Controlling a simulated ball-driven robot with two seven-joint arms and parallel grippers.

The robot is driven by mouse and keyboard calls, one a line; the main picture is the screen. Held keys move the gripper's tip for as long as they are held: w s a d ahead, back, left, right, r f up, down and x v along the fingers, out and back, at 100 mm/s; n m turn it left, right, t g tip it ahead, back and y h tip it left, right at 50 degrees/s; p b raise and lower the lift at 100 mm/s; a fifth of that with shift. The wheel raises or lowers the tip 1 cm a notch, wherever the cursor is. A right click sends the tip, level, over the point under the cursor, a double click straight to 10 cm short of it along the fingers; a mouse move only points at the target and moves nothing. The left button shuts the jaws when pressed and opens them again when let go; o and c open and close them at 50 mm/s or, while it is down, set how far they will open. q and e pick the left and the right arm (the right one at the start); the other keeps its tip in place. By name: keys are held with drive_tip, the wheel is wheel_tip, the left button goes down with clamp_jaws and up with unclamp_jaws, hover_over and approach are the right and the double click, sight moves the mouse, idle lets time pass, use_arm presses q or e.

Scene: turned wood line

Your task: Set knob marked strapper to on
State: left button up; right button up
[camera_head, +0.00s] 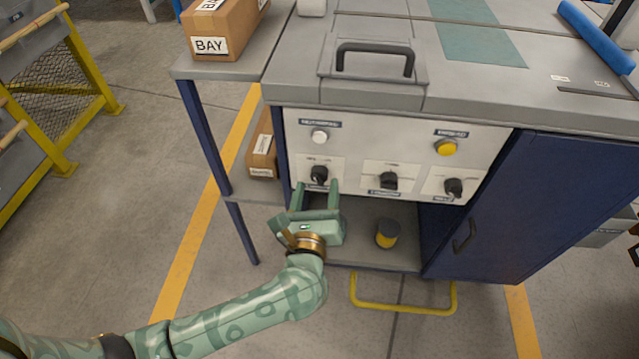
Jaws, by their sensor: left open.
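A pale control panel (340,140) on the front of the cabinet carries a row of three black knobs: a left knob (319,174), a middle knob (389,181) and a right knob (453,187). The small labels by them are too blurred to read, so I cannot tell which is marked strapper or how each is set. My left gripper (315,187) is open, its fingertips just below and to either side of the left knob. I cannot tell whether they touch it; the label under that knob is partly hidden. My right gripper is not in view.
Above the knobs are a white button (319,136) and a yellow button (446,147). A shelf below holds a dark and yellow cylinder (387,233). A yellow foot rail (402,308) sits low in front. A box marked BAY (223,30) stands on the left side table.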

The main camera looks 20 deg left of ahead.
sight(319, 177)
use_arm(q)
drive_tip(key=shift+x, duration=1.15)
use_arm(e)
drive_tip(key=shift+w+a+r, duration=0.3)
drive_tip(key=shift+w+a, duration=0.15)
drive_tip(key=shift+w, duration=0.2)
use_arm(q)
drive_tip(key=shift+c, duration=0.3)
drive_tip(key=c, duration=0.9)
